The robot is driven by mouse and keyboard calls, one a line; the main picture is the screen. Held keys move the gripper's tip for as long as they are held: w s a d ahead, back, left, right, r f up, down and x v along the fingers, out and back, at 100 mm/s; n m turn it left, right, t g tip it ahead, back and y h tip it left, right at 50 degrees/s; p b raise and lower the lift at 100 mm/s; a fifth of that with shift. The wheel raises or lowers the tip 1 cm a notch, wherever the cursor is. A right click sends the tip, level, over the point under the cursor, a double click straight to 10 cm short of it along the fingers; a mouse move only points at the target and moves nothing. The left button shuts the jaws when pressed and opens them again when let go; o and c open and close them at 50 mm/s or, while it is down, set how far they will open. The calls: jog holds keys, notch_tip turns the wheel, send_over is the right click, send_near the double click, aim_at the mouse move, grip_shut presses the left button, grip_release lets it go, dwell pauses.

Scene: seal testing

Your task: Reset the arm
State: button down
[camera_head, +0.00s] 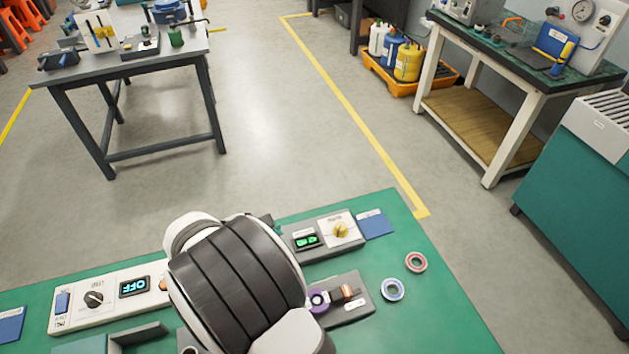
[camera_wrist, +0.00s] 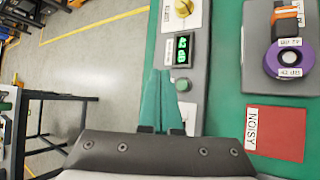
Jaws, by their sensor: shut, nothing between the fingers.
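My gripper (camera_wrist: 158,76) shows in the wrist view with its two teal fingers together and nothing between them. It is over or beside the grey-white unit with a green display (camera_wrist: 183,50), a yellow knob (camera_wrist: 184,8) and a green button (camera_wrist: 182,85). I cannot tell whether the fingers touch the unit. In the head view my arm covers the middle front of the green table (camera_head: 440,300), and the fingers are not clearly visible. The same unit's display (camera_head: 307,241) and yellow knob (camera_head: 341,230) show just right of my arm.
A dark fixture (camera_head: 350,312) holds a purple ring (camera_wrist: 290,57). A white control unit (camera_head: 75,316) reading OFF stands left. A red NOISY card (camera_wrist: 276,133) lies near the fixture. The table's right side is mostly clear.

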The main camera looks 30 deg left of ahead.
jog(key=w+d+r+m+g+h, duration=0.1)
jog(key=d+r+m, duration=0.25)
jog(key=d, duration=0.35)
jog(key=d+r+m+g+h, duration=0.1)
jog(key=d+r+m+g, duration=0.1)
jog(key=d+m, duration=0.35)
jog(key=w+d+r+m+g+h, duration=0.1)
jog(key=d+r+m, duration=0.2)
jog(key=d, duration=0.6)
jog(key=s+d+r+m+g+y, duration=0.25)
jog(key=s+d+m+g, duration=0.25)
jog(key=s+d+m, duration=0.6)
jog(key=s+r+m+y, duration=0.1)
jog(key=s+m+y, duration=0.2)
jog(key=s+m, duration=0.4)
jog(key=shift+s+d+m+y, duration=0.35)
jog(key=shift+s+m, duration=0.05)
jog(key=shift+s, duration=0.75)
